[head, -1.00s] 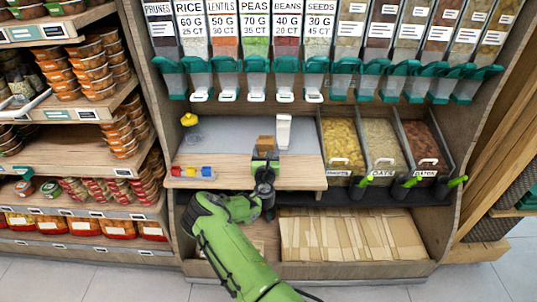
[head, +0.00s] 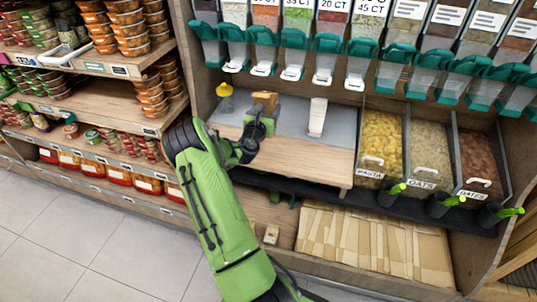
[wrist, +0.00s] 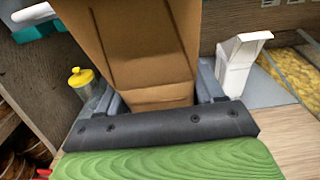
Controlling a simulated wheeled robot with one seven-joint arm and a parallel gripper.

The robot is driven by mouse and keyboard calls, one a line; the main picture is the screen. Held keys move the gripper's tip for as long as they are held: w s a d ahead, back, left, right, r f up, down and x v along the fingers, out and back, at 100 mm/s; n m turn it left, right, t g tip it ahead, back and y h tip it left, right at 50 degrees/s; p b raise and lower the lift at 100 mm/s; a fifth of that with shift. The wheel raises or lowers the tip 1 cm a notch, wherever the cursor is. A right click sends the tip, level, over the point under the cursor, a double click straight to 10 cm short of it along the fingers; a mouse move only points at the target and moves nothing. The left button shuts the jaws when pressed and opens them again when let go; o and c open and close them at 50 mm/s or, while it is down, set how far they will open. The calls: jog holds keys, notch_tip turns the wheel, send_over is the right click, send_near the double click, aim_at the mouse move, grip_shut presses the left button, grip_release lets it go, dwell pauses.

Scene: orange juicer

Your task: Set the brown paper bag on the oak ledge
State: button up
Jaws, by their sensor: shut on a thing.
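The brown paper bag (head: 265,99) is held in my gripper (head: 258,122) over the back part of the oak ledge (head: 295,163). The gripper is shut on it. In the wrist view the open bag (wrist: 140,50) fills the top middle, between the fingers (wrist: 162,90). The bag is between a yellow-topped jar (head: 225,98) on the left and a white carton (head: 317,117) on the right. I cannot tell whether its base touches the surface; the gripper hides that.
A grey mat (head: 344,127) covers the back of the ledge. Bins of pasta (head: 380,143), oats and dates stand to the right. Teal-spouted dispensers (head: 295,52) hang above. Flat brown bags (head: 375,243) lie on the lower shelf. The ledge's right front is clear.

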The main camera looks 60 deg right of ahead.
notch_tip(320, 180, down, 10)
jog(key=b, duration=0.4)
jog(key=shift+r, duration=0.1)
jog(key=shift+b, duration=0.3)
jog(key=o, duration=1.2)
jog(key=shift+c, duration=0.2)
